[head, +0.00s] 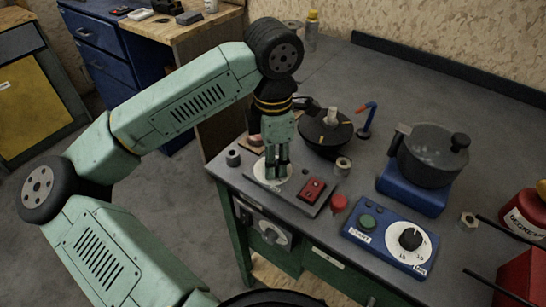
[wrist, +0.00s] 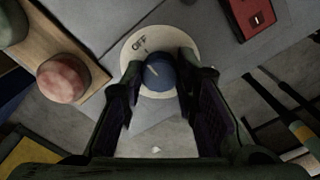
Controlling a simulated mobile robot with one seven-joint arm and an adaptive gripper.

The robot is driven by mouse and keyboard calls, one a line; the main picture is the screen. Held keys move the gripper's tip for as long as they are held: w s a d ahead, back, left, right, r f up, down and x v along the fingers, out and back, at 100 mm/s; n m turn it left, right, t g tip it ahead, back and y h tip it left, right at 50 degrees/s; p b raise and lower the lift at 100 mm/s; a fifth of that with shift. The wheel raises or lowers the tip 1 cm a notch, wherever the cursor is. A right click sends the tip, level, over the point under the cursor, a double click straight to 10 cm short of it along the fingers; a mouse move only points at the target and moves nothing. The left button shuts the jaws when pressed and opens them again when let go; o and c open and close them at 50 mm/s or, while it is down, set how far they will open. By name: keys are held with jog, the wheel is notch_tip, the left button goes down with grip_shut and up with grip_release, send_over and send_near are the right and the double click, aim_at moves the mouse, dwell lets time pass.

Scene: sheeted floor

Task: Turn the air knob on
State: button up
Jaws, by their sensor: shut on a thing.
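A small round blue knob (wrist: 160,73) sits on a pale round dial (wrist: 131,56) marked OFF in the wrist view. A light line on the knob points up and left, roughly toward the OFF mark. My gripper (wrist: 159,82) has one finger on each side of the knob and is shut on it. In the head view, my gripper (head: 277,170) points straight down at the pale dial (head: 262,172) on a grey plate near the bench's front left edge. There the fingers hide the knob. Whether this knob is labelled for air cannot be read.
A red switch (head: 312,189) is on the same plate, to the right. A red button (wrist: 63,78) on a wooden block is close left. A blue box with a black knob (head: 411,238), a pot (head: 433,155) and a dark round pan (head: 325,135) stand on the bench.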

jog(key=shift+f+m+b, duration=0.2)
jog(key=shift+m+b, duration=0.1)
jog(key=shift+b, duration=0.35)
grip_shut()
jog(key=shift+m+b, duration=0.3)
jog(key=shift+b, duration=0.15)
jog(key=m+b, duration=0.3)
jog(key=b, duration=0.1)
jog(key=shift+f, duration=0.1)
jog(key=m+b, duration=0.2)
jog(key=shift+m, duration=0.4)
jog(key=m, duration=0.1)
jog(key=m+b, duration=0.1)
jog(key=m, duration=0.1)
jog(key=shift+r+m, duration=0.2)
jog(key=shift+m, duration=0.1)
jog(key=m, duration=0.6)
jog(key=shift+r+b, duration=0.1)
jog(key=shift+b, duration=0.3)
jog(key=m, duration=0.7)
jog(key=shift+m, duration=0.3)
